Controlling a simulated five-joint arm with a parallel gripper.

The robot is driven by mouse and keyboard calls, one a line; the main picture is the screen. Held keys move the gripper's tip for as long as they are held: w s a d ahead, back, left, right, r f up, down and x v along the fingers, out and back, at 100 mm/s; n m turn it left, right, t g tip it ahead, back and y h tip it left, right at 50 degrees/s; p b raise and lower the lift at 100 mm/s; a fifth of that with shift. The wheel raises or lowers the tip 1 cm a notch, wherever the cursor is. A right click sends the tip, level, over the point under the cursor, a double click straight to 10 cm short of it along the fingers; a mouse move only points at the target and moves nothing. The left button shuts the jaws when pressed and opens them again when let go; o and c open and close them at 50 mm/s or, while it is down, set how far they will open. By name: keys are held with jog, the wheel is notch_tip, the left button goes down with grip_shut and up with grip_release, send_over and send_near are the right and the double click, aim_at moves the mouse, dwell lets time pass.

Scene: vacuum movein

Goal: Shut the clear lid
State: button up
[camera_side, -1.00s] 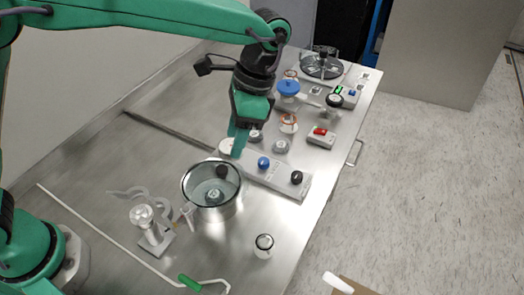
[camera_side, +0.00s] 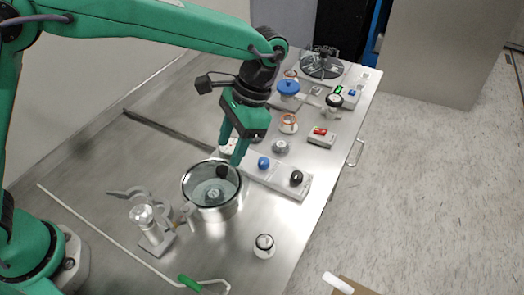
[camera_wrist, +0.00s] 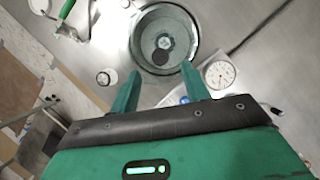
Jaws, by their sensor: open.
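A round metal chamber (camera_side: 203,209) with a dark upper rim stands on the steel bench in the side view. A clear round pane, seemingly the clear lid (camera_side: 203,180), shows within that rim with a small dark round knob (camera_side: 221,171). I cannot tell whether the lid is fully seated. The wrist view shows the chamber from above (camera_wrist: 136,43) and the dark knob (camera_wrist: 160,57). My gripper (camera_side: 231,152) is open and empty, just beyond the chamber's far rim. In the wrist view its spread fingertips (camera_wrist: 161,70) point at the near rim; contact cannot be told.
A pressure gauge (camera_wrist: 220,74) sits close to the right fingertip. A long valve block (camera_side: 283,187) with blue and black knobs lies right of the chamber. A metal fixture (camera_side: 150,232) stands to its left. A small white-based cylinder (camera_side: 264,245) stands in front, with bare bench around it.

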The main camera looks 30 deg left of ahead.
aim_at(222, 168)
jog(key=shift+x, duration=2.5)
grip_shut()
jog(key=shift+a, duration=0.1)
